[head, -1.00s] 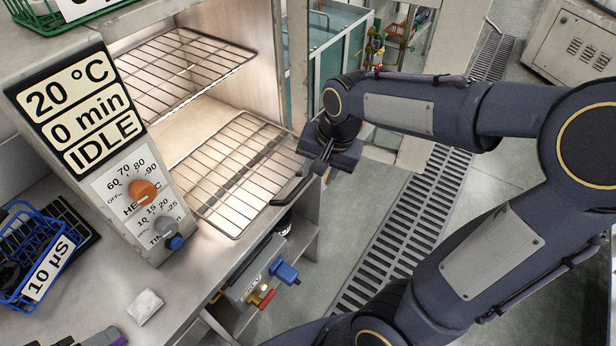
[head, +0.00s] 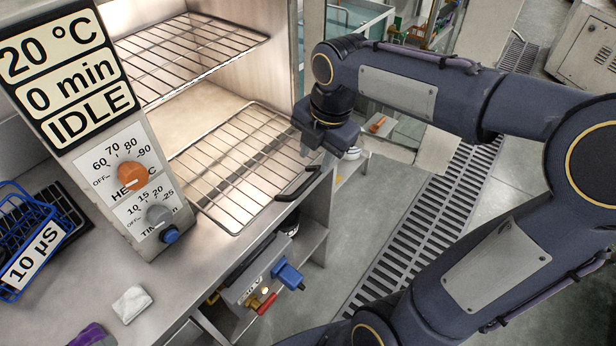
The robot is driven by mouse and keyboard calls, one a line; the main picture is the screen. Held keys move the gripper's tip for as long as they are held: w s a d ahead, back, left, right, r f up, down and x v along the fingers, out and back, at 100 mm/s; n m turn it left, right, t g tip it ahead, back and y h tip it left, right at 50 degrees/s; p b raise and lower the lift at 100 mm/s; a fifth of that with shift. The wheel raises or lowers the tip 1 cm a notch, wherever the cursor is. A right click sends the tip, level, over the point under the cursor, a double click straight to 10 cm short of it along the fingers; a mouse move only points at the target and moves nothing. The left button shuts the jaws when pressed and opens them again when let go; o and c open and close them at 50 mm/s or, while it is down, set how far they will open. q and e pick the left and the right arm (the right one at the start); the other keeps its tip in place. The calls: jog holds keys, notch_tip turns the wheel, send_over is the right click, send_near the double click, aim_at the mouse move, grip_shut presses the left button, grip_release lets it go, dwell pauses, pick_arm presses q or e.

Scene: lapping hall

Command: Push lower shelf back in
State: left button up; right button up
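The lower shelf (head: 235,180) is a wire rack sticking out of the lit chamber, its front part lying outside over the grey surface in front. The upper shelf (head: 185,50) is a similar wire rack higher in the chamber. My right gripper (head: 314,154) points down beside the lower shelf's front right corner, close to it; I cannot tell whether it touches. My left gripper is not in view.
The control panel (head: 100,130) reads 20 °C, 0 min, IDLE and stands left of the shelf. A blue wire basket (head: 30,250) and a white block (head: 131,304) are on the bench. Red and blue valves (head: 285,275) sit below. Floor to the right is open, with a drain grate (head: 425,225).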

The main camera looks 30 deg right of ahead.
aim_at(309, 181)
jog(key=f, duration=0.2)
jog(key=w+f, duration=0.1)
jog(key=f, duration=0.2)
jog(key=f+b, duration=0.1)
jog(key=f, duration=0.1)
jog(key=shift+w+a+f, duration=0.2)
jog(key=shift+a+f, duration=0.1)
jog(key=shift+c, duration=0.4)
grip_shut()
